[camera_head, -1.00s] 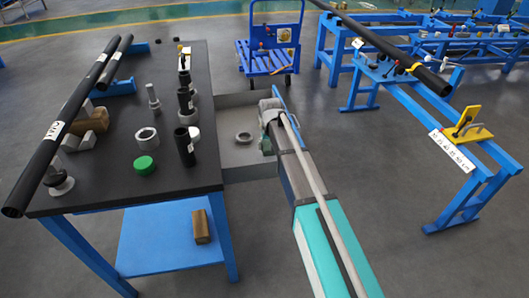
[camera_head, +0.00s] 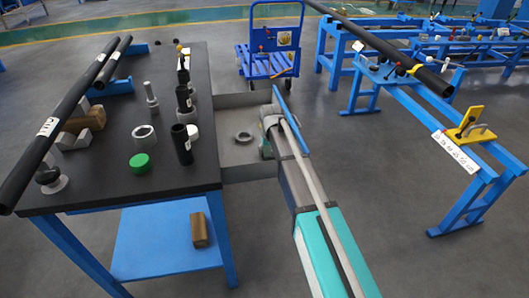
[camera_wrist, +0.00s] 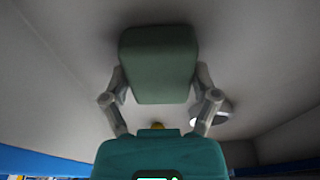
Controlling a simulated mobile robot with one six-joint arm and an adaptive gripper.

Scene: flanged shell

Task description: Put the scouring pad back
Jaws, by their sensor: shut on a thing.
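The scouring pad is a dark green block (camera_wrist: 159,50) in the wrist view, held between the two fingers of my gripper (camera_wrist: 160,82). In the head view my gripper (camera_head: 268,140) is low at the right side of the open grey drawer (camera_head: 232,101), just inside its blue front (camera_head: 291,120). The pad is mostly hidden there by my arm. The wrist view shows pale grey drawer surfaces around the pad. I cannot tell whether the pad touches the drawer floor.
A grey ring (camera_head: 243,138) lies in the drawer, left of my gripper. The black tabletop (camera_head: 110,170) to the left holds black tubes, a green cap (camera_head: 140,161) and several fittings. A blue cart (camera_head: 268,62) stands behind. The drawer's back part is bare.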

